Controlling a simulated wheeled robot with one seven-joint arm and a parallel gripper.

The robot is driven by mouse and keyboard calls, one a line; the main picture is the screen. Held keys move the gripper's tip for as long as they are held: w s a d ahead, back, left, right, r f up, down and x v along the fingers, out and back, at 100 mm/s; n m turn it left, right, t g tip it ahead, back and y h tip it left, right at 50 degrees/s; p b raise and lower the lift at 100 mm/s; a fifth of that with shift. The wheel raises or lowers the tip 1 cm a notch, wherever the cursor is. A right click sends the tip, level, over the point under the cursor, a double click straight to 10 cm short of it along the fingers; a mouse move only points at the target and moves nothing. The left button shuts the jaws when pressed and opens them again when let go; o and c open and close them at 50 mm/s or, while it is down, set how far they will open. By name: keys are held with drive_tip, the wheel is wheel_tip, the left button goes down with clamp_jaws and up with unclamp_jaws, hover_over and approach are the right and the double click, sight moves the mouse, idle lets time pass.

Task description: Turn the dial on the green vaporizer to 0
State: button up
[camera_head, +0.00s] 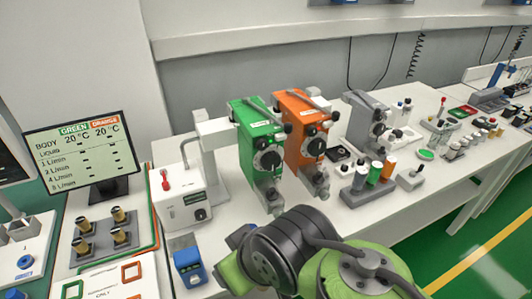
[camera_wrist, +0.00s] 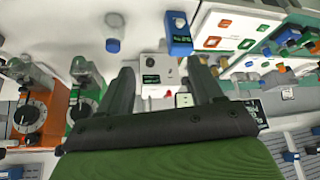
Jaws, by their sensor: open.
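The green vaporizer (camera_head: 252,140) stands on the white bench in the head view, left of the orange vaporizer (camera_head: 303,135). Its black dial (camera_head: 267,160) is on its front face; the dial reading is too small to tell. In the wrist view the green vaporizer (camera_wrist: 82,105) is at the left, with its dial (camera_wrist: 80,111) partly visible, and the orange one (camera_wrist: 45,120) is beyond it. My gripper (camera_wrist: 158,75) is open and empty, its two dark fingers apart, and it is not at the dial. In the head view my arm hides the bench front, and the fingers are not clear.
A white device with a red knob (camera_head: 185,200) and a blue box (camera_head: 188,264) stand left of the green vaporizer. A grey unit (camera_head: 367,120) and coloured bottles stand right of the orange one. A monitor (camera_head: 82,150) is at the far left. A narrow gap separates the vaporizers.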

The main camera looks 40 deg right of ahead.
drive_tip(key=shift+o, duration=1.2)
drive_tip(key=w+d+f+n+t+b, duration=0.1)
drive_tip(key=w+d+f+t+b, duration=0.2)
drive_tip(key=d+f+b, duration=0.1)
drive_tip(key=f+b, duration=0.1)
drive_tip(key=b, duration=0.1)
drive_tip(key=shift+w+t+y+b, duration=0.3)
drive_tip(key=shift+w+y, duration=0.05)
drive_tip(key=shift+y, duration=0.05)
drive_tip(key=d+t+h+b, duration=0.4)
drive_tip(key=d+t+b, duration=0.2)
drive_tip(key=d+b, duration=0.3)
drive_tip(key=t+h, duration=0.2)
drive_tip(key=h, duration=0.1)
approach(272, 164)
drive_tip(key=shift+n+y, duration=0.3)
drive_tip(key=shift+y, duration=0.1)
drive_tip(key=p+x, duration=0.1)
drive_tip(key=x, duration=0.1)
drive_tip(key=p+x, duration=0.2)
drive_tip(key=x, duration=0.1)
drive_tip(key=p+x, duration=0.1)
drive_tip(key=x, duration=0.1)
drive_tip(key=shift+d+r+p, duration=0.25)
drive_tip(key=shift+r+p, duration=0.1)
drive_tip(key=shift+p, duration=0.05)
drive_tip(key=shift+w+d+f, duration=0.15)
drive_tip(key=shift+w, duration=0.5)
